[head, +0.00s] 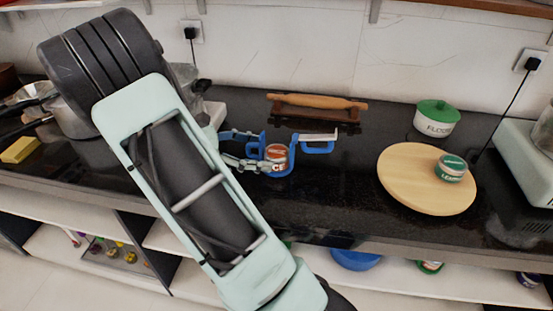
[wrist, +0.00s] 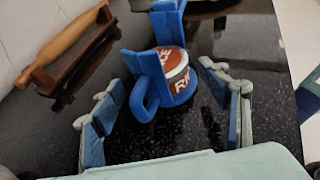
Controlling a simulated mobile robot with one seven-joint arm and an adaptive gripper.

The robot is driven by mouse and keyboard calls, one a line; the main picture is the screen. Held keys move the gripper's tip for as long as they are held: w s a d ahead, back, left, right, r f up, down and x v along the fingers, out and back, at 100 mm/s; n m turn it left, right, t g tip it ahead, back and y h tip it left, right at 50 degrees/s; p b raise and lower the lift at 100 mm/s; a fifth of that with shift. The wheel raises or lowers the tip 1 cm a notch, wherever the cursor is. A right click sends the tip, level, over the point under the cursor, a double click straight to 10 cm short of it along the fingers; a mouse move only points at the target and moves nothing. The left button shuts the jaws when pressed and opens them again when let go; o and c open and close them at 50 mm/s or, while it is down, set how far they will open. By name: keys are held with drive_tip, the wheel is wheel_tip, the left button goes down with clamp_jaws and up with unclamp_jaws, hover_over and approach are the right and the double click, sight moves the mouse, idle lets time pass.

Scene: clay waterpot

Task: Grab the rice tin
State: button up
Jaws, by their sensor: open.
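The rice tin (head: 276,152) is small and round, red-brown with white lettering. It stands upright on the black counter and also shows in the wrist view (wrist: 176,62). A blue holder-like item with a loop handle (head: 318,150) closely surrounds the tin; its handle and upright parts show in the wrist view (wrist: 144,104). They hide part of the tin. In the wrist view my gripper (wrist: 163,84) has one finger on each side of the tin and blue item, with gaps visible.
A wooden rolling pin on a stand (head: 316,102) lies behind the tin. A round wooden board (head: 410,185) with a green-lidded tin (head: 452,167) and a flour pot (head: 435,118) are to the right. Pots (head: 70,115) stand left. The counter's front edge is close.

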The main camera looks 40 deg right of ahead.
sight(277, 157)
drive_tip(key=x, duration=0.2)
drive_tip(key=b+x, duration=0.1)
drive_tip(key=x, duration=0.2)
drive_tip(key=shift+s+f+b, duration=0.25)
drive_tip(key=shift+s+b, duration=0.05)
drive_tip(key=shift+s, duration=0.1)
drive_tip(key=c, duration=1.5)
